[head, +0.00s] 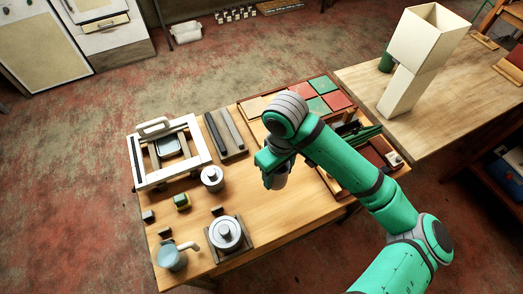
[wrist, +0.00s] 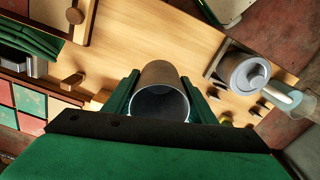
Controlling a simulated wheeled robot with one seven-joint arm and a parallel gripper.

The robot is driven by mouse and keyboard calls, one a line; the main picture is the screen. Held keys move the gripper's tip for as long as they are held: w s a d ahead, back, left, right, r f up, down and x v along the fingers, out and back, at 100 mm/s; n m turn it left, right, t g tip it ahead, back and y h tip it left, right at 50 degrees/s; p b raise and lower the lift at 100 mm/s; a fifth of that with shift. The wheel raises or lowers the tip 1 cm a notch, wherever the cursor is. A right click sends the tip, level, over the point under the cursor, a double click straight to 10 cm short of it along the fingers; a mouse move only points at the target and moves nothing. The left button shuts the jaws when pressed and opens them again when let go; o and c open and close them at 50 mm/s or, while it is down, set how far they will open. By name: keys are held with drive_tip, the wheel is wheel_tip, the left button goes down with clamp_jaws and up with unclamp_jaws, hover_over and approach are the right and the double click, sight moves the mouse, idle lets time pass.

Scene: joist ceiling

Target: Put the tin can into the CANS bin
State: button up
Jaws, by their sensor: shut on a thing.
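My gripper (head: 274,172) hangs over the middle of the wooden table, fingers pointing down. It is shut on the tin can (wrist: 163,76), a plain grey cylinder. In the wrist view the can sits between the two green fingers, its open, dark end facing the camera. In the head view only a little of the can (head: 279,183) shows below my gripper. It looks held above the tabletop, though the gap is hard to judge. I cannot make out a CANS label on anything; a tall cream open-topped container (head: 430,40) stands on the right-hand table.
Coloured tiles (head: 319,86) and trays lie at the back right. A green cup (head: 386,62) stands beside the cream container.

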drive_tip(key=w+d+f, duration=0.1)
drive_tip(key=w+f, duration=0.2)
drive_tip(key=w, duration=0.1)
drive_tip(key=w+f, duration=0.2)
drive_tip(key=w, duration=0.2)
drive_tip(key=w+d+f, duration=0.1)
drive_tip(key=w+f, duration=0.2)
drive_tip(key=w, duration=0.1)
drive_tip(key=shift+d+f, duration=0.3)
drive_tip(key=shift+d, duration=0.05)
drive_tip(key=shift+w+d+f, duration=0.15)
drive_tip(key=shift+w+f, duration=0.35)
drive_tip(key=shift+f, duration=1.6)
drive_tip(key=shift+f, duration=0.1)
drive_tip(key=o, duration=1.1)
drive_tip(key=shift+d, duration=0.1)
drive_tip(key=shift+o, duration=0.2)
